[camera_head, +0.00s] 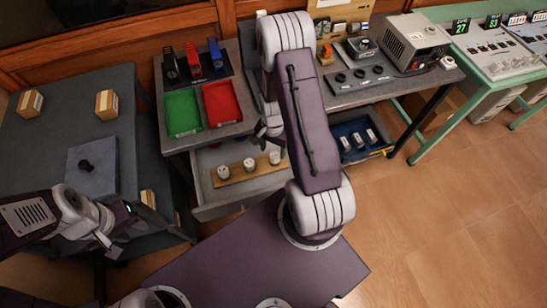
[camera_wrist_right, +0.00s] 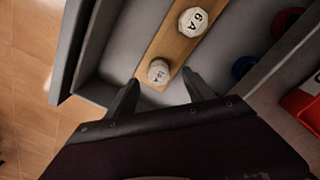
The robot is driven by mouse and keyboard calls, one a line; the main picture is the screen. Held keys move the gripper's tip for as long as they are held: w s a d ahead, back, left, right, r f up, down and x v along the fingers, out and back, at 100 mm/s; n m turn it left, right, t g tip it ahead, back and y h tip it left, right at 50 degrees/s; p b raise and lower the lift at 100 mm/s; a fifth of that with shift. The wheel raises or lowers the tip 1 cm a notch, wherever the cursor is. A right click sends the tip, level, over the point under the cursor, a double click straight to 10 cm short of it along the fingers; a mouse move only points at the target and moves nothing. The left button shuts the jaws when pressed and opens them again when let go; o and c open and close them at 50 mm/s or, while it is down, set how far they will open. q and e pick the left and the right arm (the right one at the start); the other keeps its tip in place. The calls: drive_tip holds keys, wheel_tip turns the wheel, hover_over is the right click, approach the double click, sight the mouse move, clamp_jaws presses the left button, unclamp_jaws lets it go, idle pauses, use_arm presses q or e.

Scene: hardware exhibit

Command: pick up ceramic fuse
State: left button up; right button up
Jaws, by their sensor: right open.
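Several ceramic fuses stand on a wooden strip (camera_head: 236,170) in an open grey drawer (camera_head: 207,208). In the head view they are a left fuse (camera_head: 223,172), a middle fuse (camera_head: 249,164) and a right fuse (camera_head: 274,158). My right gripper (camera_head: 268,138) is over the drawer, open and empty. In the right wrist view its fingertips (camera_wrist_right: 162,84) are spread, with a white fuse (camera_wrist_right: 158,70) just beyond the gap, apparently untouched. Another fuse marked 6A (camera_wrist_right: 193,22) stands farther along the strip. My left gripper (camera_head: 130,225) is over the left grey table; its jaw opening is unclear.
Above the drawer, the tabletop holds a green tray (camera_head: 182,112) and a red tray (camera_head: 222,103). A blue-lined drawer (camera_head: 362,138) stands open at right. In the wrist view, a red round item (camera_wrist_right: 286,20) and a blue one (camera_wrist_right: 243,67) lie beside the strip.

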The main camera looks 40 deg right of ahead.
sight(275, 155)
drive_tip(key=f, duration=0.5)
drive_tip(key=shift+s+d, duration=0.1)
drive_tip(key=shift+d, duration=0.3)
drive_tip(key=shift+f, duration=0.3)
clamp_jaws()
